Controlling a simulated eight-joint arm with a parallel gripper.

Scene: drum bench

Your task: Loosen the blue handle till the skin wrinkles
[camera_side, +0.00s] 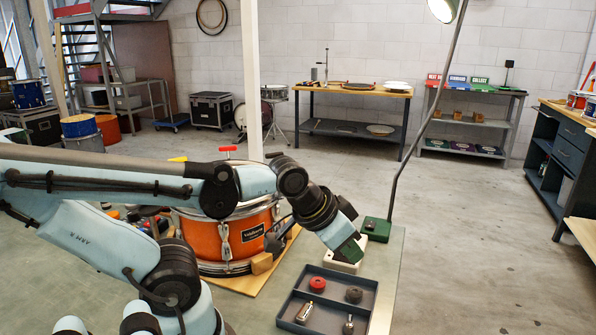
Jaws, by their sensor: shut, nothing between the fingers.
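An orange drum (233,240) with metal lugs stands on a wooden board on the bench. A red T-shaped handle (228,149) and a yellow handle (178,159) show above its rim. I cannot make out a blue handle; my arm crosses in front of the drum's top and hides most of the skin. I cannot tell whether the skin is tight or wrinkled. My gripper (347,252) is to the right of the drum, pointing down, shut and empty. It is low over a white block (342,263); I cannot tell whether they touch.
A dark tray (283,318) in front holds a red round piece (318,284), a dark round piece (354,295) and small metal parts. A lamp's green base (376,229) stands right of my gripper, its pole rising. Small tools lie left of the drum.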

